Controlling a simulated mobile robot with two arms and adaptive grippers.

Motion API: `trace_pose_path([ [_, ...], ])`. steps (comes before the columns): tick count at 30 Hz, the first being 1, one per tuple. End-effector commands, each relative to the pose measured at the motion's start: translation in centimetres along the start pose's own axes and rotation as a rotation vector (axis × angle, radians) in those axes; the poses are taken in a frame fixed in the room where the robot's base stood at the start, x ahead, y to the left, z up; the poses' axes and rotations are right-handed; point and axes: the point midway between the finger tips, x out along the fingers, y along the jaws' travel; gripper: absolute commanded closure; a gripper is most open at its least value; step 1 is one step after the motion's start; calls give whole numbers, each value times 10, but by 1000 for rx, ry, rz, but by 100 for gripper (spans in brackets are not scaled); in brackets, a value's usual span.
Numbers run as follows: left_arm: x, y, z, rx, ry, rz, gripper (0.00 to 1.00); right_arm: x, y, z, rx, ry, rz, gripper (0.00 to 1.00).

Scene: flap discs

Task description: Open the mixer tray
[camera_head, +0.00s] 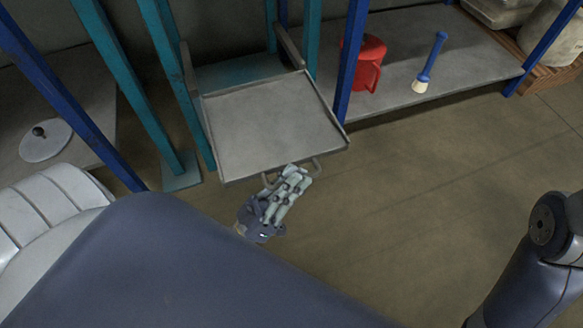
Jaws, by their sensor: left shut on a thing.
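The mixer tray (275,125) is a flat grey metal tray with a low rim, at the upper middle, between teal posts. It juts out of the frame toward me and looks empty. A thin bar handle (317,167) runs along its front edge. My left gripper (292,176) is at this front edge, shut on the handle; its fingers hide the middle of the bar. My right gripper is out of view; only part of my right arm shows at the lower right.
A red jug (366,63) and a blue-handled brush (430,64) are on a grey shelf (455,70) to the right. A round lid with a knob (46,140) lies at the left. Blue and teal posts flank the tray. The floor (420,190) is clear.

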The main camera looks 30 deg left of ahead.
Motion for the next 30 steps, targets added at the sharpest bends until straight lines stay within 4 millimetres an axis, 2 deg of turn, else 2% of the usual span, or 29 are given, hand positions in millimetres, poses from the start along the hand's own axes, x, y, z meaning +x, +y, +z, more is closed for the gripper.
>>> trace_pose_path([
  [1, -1, 0, 1, -1, -3, -1, 88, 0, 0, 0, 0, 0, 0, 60],
  [2, -1, 0, 1, -1, -3, -1, 82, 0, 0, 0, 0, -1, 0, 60],
  [14, -4, 0, 1, -1, -3, -1, 82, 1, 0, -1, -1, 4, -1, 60],
  [17, -15, -1, 1, -1, -5, -2, 82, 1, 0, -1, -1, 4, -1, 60],
  [24, -65, -1, 2, -1, -7, -3, 82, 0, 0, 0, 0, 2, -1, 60],
  [30, -101, 0, 1, -1, -5, -2, 82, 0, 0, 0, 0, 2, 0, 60],
])
